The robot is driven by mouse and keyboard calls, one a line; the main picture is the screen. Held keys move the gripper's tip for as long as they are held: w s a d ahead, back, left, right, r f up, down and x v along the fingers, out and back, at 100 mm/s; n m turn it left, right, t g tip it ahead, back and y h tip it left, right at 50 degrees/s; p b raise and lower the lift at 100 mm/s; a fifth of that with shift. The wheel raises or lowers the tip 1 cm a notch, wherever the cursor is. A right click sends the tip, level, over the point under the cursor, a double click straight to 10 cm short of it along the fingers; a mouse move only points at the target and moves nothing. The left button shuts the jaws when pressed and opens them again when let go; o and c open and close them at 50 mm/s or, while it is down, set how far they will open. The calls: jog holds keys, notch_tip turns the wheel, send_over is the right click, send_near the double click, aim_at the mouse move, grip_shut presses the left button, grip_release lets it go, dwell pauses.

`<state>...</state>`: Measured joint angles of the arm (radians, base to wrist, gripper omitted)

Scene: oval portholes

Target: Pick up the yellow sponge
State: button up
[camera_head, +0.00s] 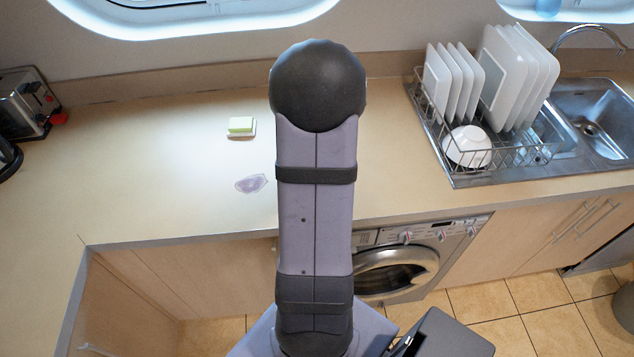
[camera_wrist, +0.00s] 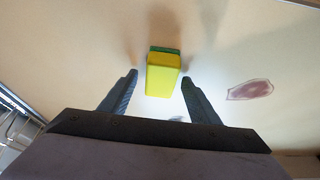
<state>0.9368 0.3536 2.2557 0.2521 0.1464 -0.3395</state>
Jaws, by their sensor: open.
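The yellow sponge (camera_wrist: 162,78) has a green layer on its far side and lies ahead of my fingertips in the wrist view. My gripper (camera_wrist: 159,78) is open, one finger to each side of the sponge's near end, with a gap on both sides. I cannot tell the height of the fingers above the counter. My gripper is hidden behind my arm in the head view.
A purple stain (camera_head: 251,183) lies on the counter (camera_head: 150,170) in front of the sponge. A dish rack (camera_head: 455,165) with plates and a bowl (camera_head: 467,147) stands right, beside the sink (camera_head: 600,110). A toaster (camera_head: 25,105) stands far left.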

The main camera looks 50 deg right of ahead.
jog(key=shift+f, duration=0.1)
jog(key=c, duration=1.1)
jog(key=shift+c, duration=0.2)
notch_tip(320, 180, up, 10)
jog(key=shift+o, duration=0.5)
jog(key=shift+w, duration=0.1)
